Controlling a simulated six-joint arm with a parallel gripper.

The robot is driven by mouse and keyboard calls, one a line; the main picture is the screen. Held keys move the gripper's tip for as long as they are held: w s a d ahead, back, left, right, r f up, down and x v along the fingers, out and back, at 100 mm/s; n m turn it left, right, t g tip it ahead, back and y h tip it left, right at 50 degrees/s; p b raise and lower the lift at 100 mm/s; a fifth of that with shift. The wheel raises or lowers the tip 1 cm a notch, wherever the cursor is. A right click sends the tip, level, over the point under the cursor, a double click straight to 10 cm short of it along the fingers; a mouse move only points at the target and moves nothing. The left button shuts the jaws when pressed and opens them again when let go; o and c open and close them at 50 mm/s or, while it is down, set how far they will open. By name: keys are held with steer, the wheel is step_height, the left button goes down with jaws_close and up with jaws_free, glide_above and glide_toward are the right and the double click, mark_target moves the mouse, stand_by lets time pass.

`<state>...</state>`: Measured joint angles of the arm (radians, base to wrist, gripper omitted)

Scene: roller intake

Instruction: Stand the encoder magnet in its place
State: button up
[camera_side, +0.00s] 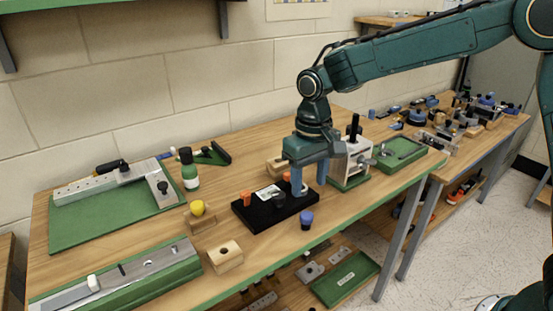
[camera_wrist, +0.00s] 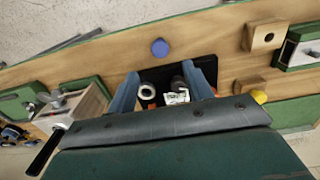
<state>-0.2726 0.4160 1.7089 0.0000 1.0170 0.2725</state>
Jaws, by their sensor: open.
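A black tray (camera_side: 247,216) lies on the wooden bench and also shows in the wrist view (camera_wrist: 207,63). On it are a white label (camera_side: 268,192), orange pieces (camera_side: 246,199), a dark short cylinder (camera_side: 278,200) and a pale ring-shaped part (camera_wrist: 148,91). I cannot tell for certain which of these is the encoder magnet. My gripper (camera_side: 309,188) points down over the tray's right end in the side view, its blue fingers apart. In the wrist view my gripper (camera_wrist: 165,85) spans the ring part and the dark cylinder (camera_wrist: 177,82), with nothing clearly gripped.
A blue-topped knob (camera_side: 306,219) stands in front of the tray. A grey fixture with a black handle (camera_side: 352,160) stands close to the right of my gripper.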

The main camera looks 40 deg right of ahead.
mark_target(307, 215)
steer(key=shift+f, duration=4.8)
steer(key=c, duration=1)
steer(key=shift+r, duration=0.15)
steer(key=shift+r, duration=2.85)
